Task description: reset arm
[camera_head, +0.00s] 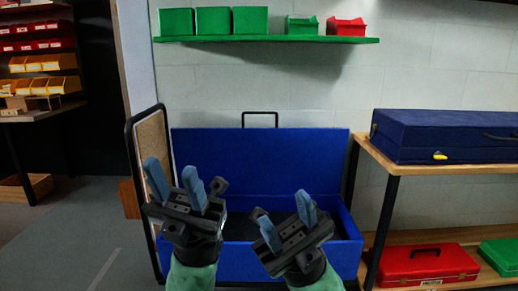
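My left gripper (172,170) is at left centre, pointing up, with its two blue fingers spread apart. Nothing shows between them. My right gripper (283,212) is lower and to the right, tilted. Its blue fingers stand apart with nothing visible between them. Both grippers are in front of a large open blue case (262,160), and they hide part of its inside and front wall. I cannot tell from this one view how far above or in front of the case they are.
A wooden bench (460,170) at right holds a closed dark blue case (440,135). A red case (428,263) and a green case (503,256) lie below. A green wall shelf (270,40) carries several bins. A framed panel (152,150) stands left.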

